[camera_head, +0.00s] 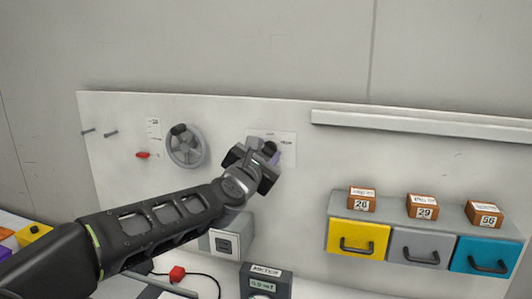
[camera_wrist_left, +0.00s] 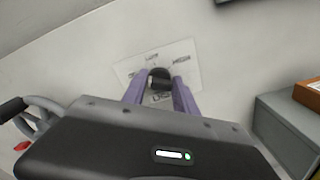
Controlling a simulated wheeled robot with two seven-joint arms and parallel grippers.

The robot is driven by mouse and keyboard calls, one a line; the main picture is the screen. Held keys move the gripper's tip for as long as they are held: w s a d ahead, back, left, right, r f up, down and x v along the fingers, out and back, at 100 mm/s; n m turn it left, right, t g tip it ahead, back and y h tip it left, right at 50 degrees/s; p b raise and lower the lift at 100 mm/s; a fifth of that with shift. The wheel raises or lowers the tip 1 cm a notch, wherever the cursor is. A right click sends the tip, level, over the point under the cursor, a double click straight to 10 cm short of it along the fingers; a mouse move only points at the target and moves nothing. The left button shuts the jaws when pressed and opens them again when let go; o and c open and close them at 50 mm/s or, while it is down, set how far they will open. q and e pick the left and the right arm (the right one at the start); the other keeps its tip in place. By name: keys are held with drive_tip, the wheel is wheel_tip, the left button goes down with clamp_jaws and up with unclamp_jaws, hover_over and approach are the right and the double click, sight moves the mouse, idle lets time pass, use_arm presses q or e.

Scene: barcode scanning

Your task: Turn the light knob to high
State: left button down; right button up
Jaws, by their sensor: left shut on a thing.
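The light knob (camera_wrist_left: 160,76) is a small dark round knob on a white label plate on the panel. In the left wrist view it sits between the tips of the two purple fingers of my left gripper (camera_wrist_left: 160,92). In the head view the left gripper (camera_head: 270,152) reaches the panel at the label plate (camera_head: 287,147) and hides part of the plate. The gripper is shut on the knob. The printed words around the knob are too blurred to read surely. My right gripper is not in view.
A grey handwheel (camera_head: 186,146) and a red lever (camera_head: 143,155) are left of the gripper. Yellow (camera_head: 357,240), grey (camera_head: 418,248) and blue (camera_head: 486,257) drawers stand at the right, with numbered boxes on top. A meter (camera_head: 265,283) and a red plug (camera_head: 177,273) are below.

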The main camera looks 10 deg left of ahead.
use_arm(q)
drive_tip(key=shift+m, duration=0.3)
drive_tip(key=m, duration=0.4)
drive_tip(key=shift+d+m, duration=0.1)
drive_tip(key=shift+m, duration=0.2)
drive_tip(key=m, duration=0.6)
drive_tip(key=shift+f+p, duration=0.15)
drive_tip(key=shift+p, duration=0.25)
drive_tip(key=m+p, duration=0.1)
drive_tip(key=m, duration=0.5)
drive_tip(key=shift+f+m+p, duration=0.1)
drive_tip(key=shift+m+p, duration=0.2)
drive_tip(key=m+p, duration=0.1)
drive_tip(key=m, duration=0.5)
drive_tip(key=shift+f+p, duration=0.2)
drive_tip(key=shift+p, duration=0.1)
drive_tip(key=c, duration=1)
unclamp_jaws()
drive_tip(key=shift+r, duration=0.1)
